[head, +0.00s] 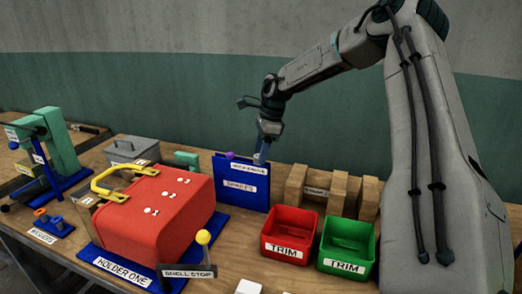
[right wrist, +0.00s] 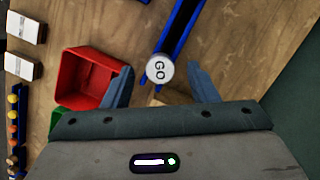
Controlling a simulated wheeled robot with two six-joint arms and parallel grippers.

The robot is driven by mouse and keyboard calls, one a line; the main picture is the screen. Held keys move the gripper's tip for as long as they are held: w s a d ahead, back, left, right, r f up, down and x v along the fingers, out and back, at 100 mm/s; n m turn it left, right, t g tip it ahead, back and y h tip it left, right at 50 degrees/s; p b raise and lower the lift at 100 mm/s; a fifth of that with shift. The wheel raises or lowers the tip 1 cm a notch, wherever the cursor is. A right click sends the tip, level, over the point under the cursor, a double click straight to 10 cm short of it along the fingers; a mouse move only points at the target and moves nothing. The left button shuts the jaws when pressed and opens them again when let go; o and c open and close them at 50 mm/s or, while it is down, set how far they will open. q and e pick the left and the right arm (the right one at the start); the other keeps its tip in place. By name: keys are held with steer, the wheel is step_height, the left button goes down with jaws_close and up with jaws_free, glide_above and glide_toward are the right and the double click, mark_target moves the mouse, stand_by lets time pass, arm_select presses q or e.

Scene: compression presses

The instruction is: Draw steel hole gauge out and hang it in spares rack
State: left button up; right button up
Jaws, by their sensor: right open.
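The blue spares rack (head: 233,199), an upright panel with white labels, stands behind the red box. It shows from above as a blue strip (right wrist: 182,25) in the right wrist view. My right gripper (head: 262,158) is over the rack's right end, fingers down. The disc lies over the near end of the blue strip. Whether the fingers touch it, and how the gauge is seated, I cannot tell. My left gripper is out of view.
Red (head: 290,220) and green (head: 347,236) trim bins stand right of the rack, with wooden blocks (head: 339,187) behind. The red box (head: 150,210) with a yellow handle stands to the left. A yellow-knobbed shell stop (head: 203,238) is in front. A green press (head: 60,140) is far left.

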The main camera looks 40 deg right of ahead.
steer(key=shift+d+r, duration=0.15)
steer(key=shift+r, duration=0.4)
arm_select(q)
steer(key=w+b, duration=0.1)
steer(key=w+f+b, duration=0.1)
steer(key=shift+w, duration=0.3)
arm_select(e)
steer(key=v, duration=0.9)
steer(key=shift+r, duration=0.35)
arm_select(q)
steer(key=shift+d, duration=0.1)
arm_select(e)
steer(key=shift+s, duration=0.1)
